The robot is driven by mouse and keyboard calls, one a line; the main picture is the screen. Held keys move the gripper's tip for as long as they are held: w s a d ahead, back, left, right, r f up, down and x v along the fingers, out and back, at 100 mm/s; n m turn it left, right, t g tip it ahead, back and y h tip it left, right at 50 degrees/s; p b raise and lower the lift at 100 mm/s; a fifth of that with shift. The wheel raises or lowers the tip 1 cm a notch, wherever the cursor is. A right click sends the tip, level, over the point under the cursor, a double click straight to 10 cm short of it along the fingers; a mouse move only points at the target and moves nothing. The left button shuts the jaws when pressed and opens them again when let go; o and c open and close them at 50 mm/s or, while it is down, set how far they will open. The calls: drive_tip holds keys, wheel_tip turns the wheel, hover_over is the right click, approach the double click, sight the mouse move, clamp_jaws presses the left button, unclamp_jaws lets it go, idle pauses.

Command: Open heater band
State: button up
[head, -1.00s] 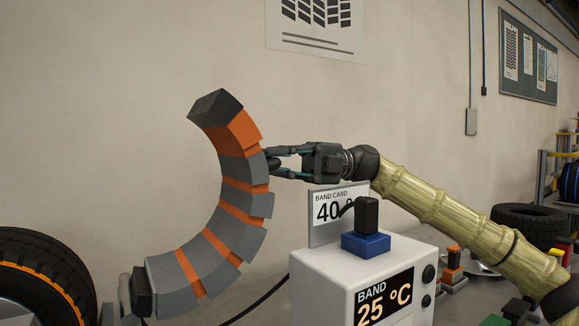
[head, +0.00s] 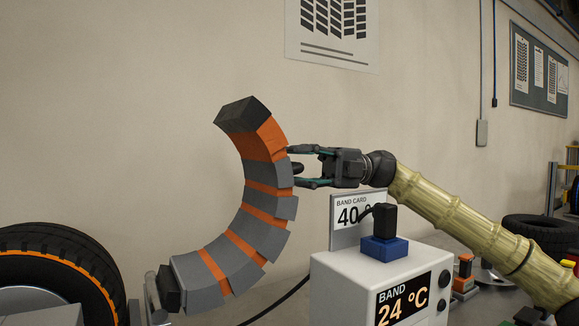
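The heater band (head: 247,205) is a curved arc of grey and orange segments with dark end blocks. It rises from a mount at lower left and curls up to a free upper end, standing open as a C-shape. My gripper (head: 297,167) is at the right of the band's upper part, its two fingers spread apart. A small dark knob (head: 298,168) on the band's outer side shows between the fingertips, with gaps above and below it.
A tyre (head: 62,268) with an orange stripe stands at lower left. A white control box (head: 345,288) reading 24 °C, with a blue block (head: 384,249) and black plug on top, stands below my arm. A card (head: 347,219) stands behind it. Another tyre (head: 541,234) lies at right.

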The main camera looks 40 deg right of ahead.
drive_tip(key=s+d+f, duration=0.1)
drive_tip(key=d, duration=0.9)
drive_tip(key=shift+d, duration=0.2)
drive_tip(key=shift+s+a, duration=0.1)
drive_tip(key=shift+a, duration=0.2)
drive_tip(key=shift+r, duration=0.15)
